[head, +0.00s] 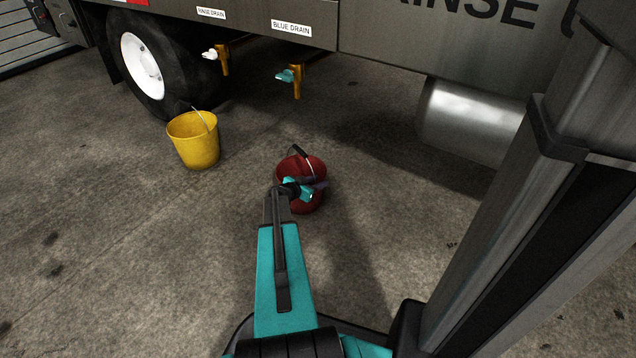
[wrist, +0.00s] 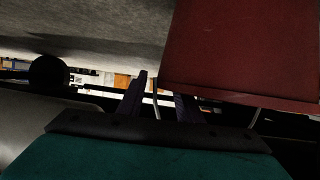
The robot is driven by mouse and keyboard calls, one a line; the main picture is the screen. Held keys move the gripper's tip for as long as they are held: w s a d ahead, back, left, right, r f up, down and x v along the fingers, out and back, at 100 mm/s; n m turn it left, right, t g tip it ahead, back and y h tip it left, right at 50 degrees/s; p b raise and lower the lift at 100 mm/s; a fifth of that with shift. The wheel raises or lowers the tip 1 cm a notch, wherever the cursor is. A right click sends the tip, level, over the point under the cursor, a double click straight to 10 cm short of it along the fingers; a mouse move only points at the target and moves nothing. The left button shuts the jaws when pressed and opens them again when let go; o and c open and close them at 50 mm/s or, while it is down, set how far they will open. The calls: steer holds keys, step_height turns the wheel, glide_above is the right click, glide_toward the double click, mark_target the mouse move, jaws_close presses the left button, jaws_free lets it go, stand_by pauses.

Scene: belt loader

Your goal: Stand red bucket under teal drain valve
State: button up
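The red bucket (head: 314,203) stands upright on the concrete, its dark handle grip raised above the rim. The teal drain valve (head: 285,76) is on a brass spout under the truck's side, beyond the bucket and slightly left. My gripper (head: 318,187) is in front of the bucket in the head view and hides part of it. In the wrist view the fingers (wrist: 160,100) are apart, with a thin handle wire showing in the gap; I cannot tell how deep it lies. The bucket (wrist: 245,50) fills the upper right there.
A yellow bucket (head: 195,146) stands at left, near the truck wheel (head: 143,66). A white valve (head: 210,54) labelled RINSE DRAIN is left of the teal one, labelled BLUE DRAIN. A metal cylinder (head: 470,118) hangs at right. The floor beneath the teal valve is clear.

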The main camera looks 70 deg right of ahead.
steer(key=shift+r, duration=0.2)
stand_by(0.3)
steer(key=p+v, duration=0.3)
steer(key=v, duration=0.9)
steer(key=shift+f, duration=0.1)
stand_by(0.4)
